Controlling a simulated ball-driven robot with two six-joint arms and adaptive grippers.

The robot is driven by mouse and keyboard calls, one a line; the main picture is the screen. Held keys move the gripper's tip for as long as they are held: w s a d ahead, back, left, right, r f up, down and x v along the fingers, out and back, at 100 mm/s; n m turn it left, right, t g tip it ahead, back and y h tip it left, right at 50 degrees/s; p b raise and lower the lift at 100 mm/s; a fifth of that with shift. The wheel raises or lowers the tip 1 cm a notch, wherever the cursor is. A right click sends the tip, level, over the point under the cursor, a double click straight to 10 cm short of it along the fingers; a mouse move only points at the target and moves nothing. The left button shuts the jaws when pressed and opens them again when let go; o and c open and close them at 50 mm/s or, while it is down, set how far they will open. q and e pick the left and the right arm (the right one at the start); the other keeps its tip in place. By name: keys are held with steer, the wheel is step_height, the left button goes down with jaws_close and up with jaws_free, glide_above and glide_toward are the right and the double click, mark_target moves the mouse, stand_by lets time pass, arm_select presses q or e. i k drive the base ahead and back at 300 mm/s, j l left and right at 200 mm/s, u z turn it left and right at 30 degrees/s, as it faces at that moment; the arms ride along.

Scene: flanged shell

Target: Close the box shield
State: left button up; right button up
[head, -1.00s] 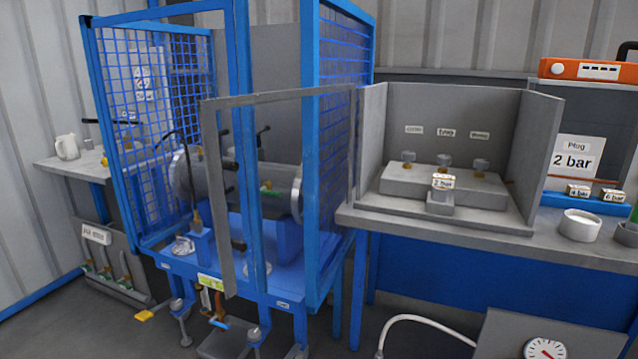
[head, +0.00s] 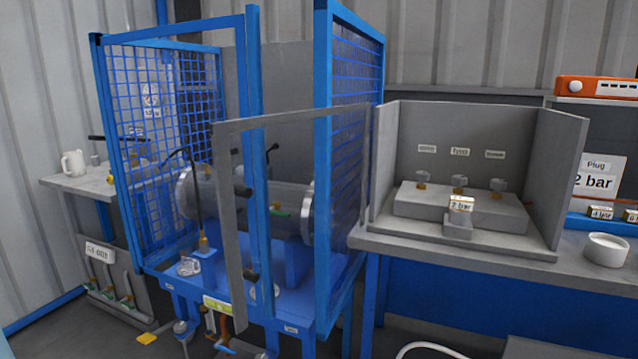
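The box shield (head: 233,240) is a see-through panel in a grey frame. It stands open, swung out from the left side of the grey three-walled box (head: 480,118) on the right bench. It reaches left in front of the blue mesh cage, and its hinge side is at the box's left wall. The front of the box is open. Inside it is a grey block (head: 430,203) with several fittings and a small 2 bar part (head: 461,204) on a stand in front. Neither of my grippers is in view.
The blue cage (head: 322,190) holds a grey cylinder (head: 275,200) behind the shield. The bench (head: 420,247) carries a white bowl (head: 607,249) right of the box. An orange device (head: 598,88) stands at the upper right. A mug (head: 73,163) is on the left shelf.

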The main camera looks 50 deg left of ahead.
mark_target(226, 190)
steer(key=i+j, duration=0.1)
steer(key=j, duration=0.75)
steer(key=i+j, duration=0.1)
steer(key=j, duration=1.6)
steer(key=i, duration=0.05)
